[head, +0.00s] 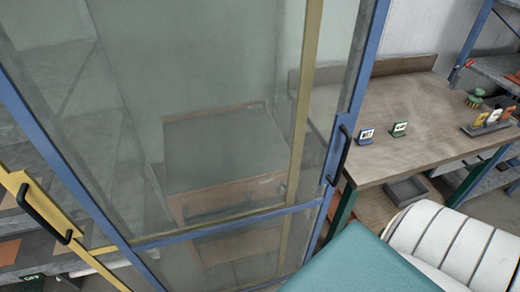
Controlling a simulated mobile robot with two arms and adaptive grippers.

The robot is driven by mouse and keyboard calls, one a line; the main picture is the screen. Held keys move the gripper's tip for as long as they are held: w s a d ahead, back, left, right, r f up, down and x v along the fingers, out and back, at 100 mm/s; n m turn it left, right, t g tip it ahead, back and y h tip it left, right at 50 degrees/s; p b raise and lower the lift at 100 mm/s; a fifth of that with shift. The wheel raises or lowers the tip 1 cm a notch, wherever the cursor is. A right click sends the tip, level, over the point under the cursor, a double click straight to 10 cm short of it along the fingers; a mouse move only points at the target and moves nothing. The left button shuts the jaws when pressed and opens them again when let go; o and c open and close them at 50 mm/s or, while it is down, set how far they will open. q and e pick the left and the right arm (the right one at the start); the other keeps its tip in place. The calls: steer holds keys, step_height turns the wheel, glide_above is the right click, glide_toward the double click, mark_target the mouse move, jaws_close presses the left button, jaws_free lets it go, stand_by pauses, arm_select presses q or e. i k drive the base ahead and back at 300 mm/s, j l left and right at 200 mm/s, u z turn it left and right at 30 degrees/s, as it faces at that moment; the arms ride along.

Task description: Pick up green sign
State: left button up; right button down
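A small green sign (399,129) with a white face stands on the wooden workbench (420,100), near the middle of its top. A similar blue sign (366,136) stands to its left, close to the bench's left end. The two signs are apart. Neither of my grippers is in view, so nothing shows at the green sign.
A glass booth with a blue-framed door (345,150) fills the left and centre. A holder (489,127) with several cards and a green object (474,101) sit at the bench's right. A grey bin (406,191) is below. A teal slab (360,264) and white ribbed roll (455,240) are in front.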

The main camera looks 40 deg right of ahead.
mark_target(398, 130)
steer(key=z, duration=0.45)
steer(key=j+z, duration=0.1)
steer(key=z, duration=1.25)
steer(key=k+z, duration=0.1)
steer(key=z, duration=0.35)
